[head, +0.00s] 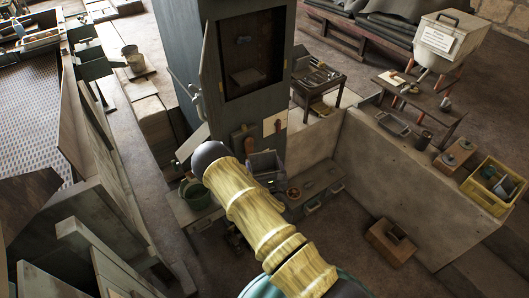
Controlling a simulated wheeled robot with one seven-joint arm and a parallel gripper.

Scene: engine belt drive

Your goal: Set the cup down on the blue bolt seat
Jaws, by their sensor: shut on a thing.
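I cannot make out the cup or the blue bolt seat in the head view. My arm, with yellow bamboo-like links and a dark rounded joint, rises from the bottom edge and covers part of the low bench. My gripper does not show. It may be hidden behind the arm or lie outside the picture.
A tall dark cabinet (186,60) with an open door stands behind my arm. The low bench (320,178) bears a dark green pot (195,194) and a grey bin (265,165). A pale wall (400,170) and wooden box (391,241) are right; panels (95,190) lean left.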

